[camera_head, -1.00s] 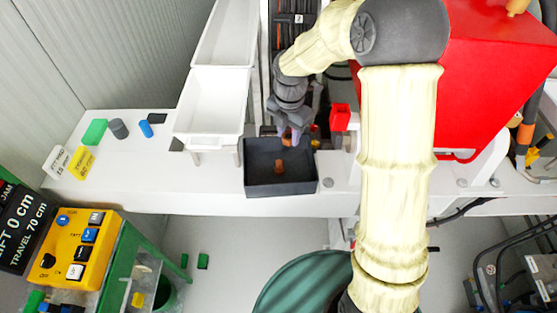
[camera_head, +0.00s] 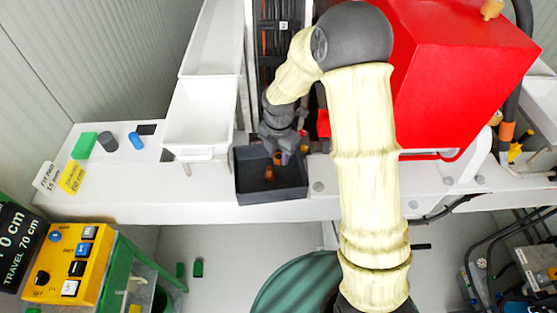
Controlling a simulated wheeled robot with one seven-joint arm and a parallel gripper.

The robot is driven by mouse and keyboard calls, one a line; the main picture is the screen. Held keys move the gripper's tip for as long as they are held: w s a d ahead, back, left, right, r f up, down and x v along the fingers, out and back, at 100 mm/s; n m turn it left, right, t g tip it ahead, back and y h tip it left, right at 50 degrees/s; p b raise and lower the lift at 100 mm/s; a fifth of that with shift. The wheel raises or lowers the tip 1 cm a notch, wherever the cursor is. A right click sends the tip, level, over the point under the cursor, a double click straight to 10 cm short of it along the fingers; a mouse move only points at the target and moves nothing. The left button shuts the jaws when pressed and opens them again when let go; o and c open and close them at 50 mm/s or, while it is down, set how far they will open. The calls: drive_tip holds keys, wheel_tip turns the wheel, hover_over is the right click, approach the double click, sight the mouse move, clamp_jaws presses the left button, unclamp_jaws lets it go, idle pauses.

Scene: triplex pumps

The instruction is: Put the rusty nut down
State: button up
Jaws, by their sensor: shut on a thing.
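My gripper (camera_head: 281,152) points down over the back part of a dark open tray (camera_head: 272,195) on the white bench. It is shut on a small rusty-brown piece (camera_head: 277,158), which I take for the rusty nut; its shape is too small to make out. Another brown patch (camera_head: 269,174) shows inside the tray, just in front of the gripper. I cannot tell whether the held nut touches the tray. The fingers are partly hidden by the wrist.
Two white bins (camera_head: 198,118) stand left of the tray. A red housing (camera_head: 455,75) rises at the right. Green, grey and blue small parts (camera_head: 136,141) lie on the bench's left end. A yellow button box (camera_head: 75,262) sits at lower left.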

sight(278, 157)
drive_tip(key=shift+s+a, duration=0.1)
drive_tip(key=shift+a, duration=0.05)
wheel_tip(278, 157, down, 3)
drive_tip(key=shift+p, duration=0.55)
drive_tip(key=shift+f, duration=0.4)
drive_tip(key=shift+f, duration=0.1)
drive_tip(key=o, duration=1)
wheel_tip(278, 157, up, 12)
drive_tip(key=b, duration=0.3)
